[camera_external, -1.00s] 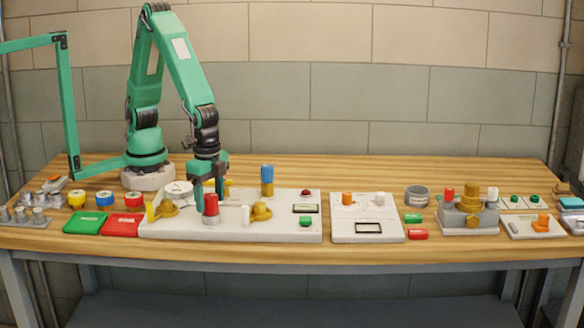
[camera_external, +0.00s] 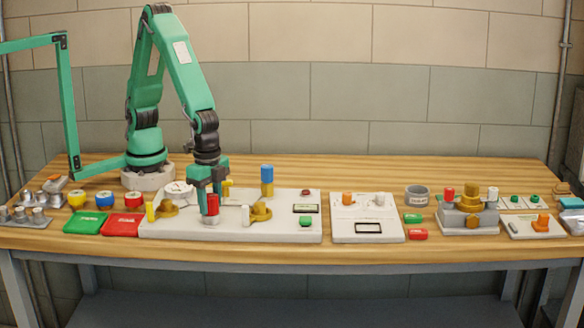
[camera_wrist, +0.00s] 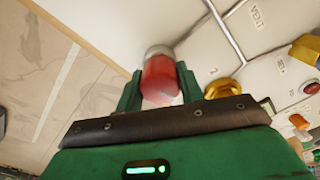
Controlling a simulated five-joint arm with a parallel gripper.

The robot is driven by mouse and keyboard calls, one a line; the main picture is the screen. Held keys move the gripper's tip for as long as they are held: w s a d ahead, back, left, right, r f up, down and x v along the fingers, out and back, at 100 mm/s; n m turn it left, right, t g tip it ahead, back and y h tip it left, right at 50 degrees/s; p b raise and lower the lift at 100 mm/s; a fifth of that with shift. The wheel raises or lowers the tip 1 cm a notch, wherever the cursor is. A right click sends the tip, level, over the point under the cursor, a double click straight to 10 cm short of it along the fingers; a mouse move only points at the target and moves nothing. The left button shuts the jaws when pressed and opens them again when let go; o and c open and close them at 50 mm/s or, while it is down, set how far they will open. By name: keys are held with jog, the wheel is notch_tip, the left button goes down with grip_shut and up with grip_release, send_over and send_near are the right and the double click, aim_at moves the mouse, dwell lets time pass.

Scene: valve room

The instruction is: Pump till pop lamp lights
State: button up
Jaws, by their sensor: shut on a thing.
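My gripper (camera_external: 209,194) is over the white panel (camera_external: 285,235), with its fingers on either side of a red cylinder (camera_external: 212,205) and shut on it. In the wrist view the red cylinder (camera_wrist: 160,78) stands between the two green fingers, with a grey collar at its far end. A small dark red lamp-like dome (camera_external: 306,192) sits at the panel's back right; I cannot tell whether it is lit or whether it is the pop lamp. A round white gauge (camera_external: 178,190) sits at the panel's back left; its reading is too small to tell.
Yellow valve-like parts (camera_external: 261,211) and a blue-topped post (camera_external: 267,178) stand close to my gripper. A green button (camera_external: 304,222) is at the panel's front right. Red (camera_external: 123,226) and green (camera_external: 86,222) plates lie left. Another white panel (camera_external: 368,228) is right. Bare wood lies behind.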

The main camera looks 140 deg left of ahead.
aim_at(210, 196)
jog(key=shift+m, duration=2.2)
jog(key=o, duration=1)
jog(key=shift+r, duration=3.95)
